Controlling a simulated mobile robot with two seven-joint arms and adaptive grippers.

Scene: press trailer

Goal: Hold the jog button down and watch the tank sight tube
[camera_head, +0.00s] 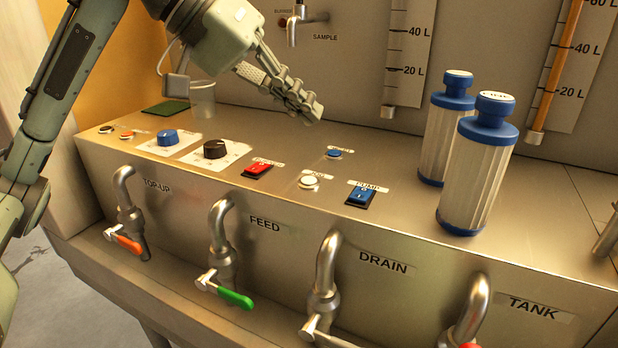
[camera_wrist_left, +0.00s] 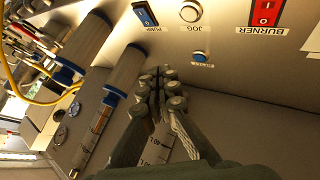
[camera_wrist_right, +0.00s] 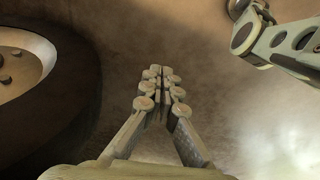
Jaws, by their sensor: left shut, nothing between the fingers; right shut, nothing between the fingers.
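The white round jog button (camera_head: 309,182) sits on the metal panel top, between the red burner switch and the blue pump switch. It also shows at the top of the left wrist view (camera_wrist_left: 191,11), labelled JOG. My left gripper (camera_head: 312,110) is shut and empty, above and behind the button, apart from it. Two sight tubes stand on the back wall: a pale one (camera_head: 403,50) and an orange-filled one (camera_head: 562,62). Their name labels are out of view, so I cannot tell which is the tank's. My right gripper (camera_wrist_right: 155,72) is shut and empty over brownish ground.
A blue button (camera_head: 334,153) lies behind the jog button; the pump switch (camera_head: 361,195) is right of it, the burner switch (camera_head: 259,168) left. Two blue-capped cylinders (camera_head: 478,165) (camera_head: 447,118) stand on the right. Several taps line the front. A wheel (camera_wrist_right: 35,70) is beside my right gripper.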

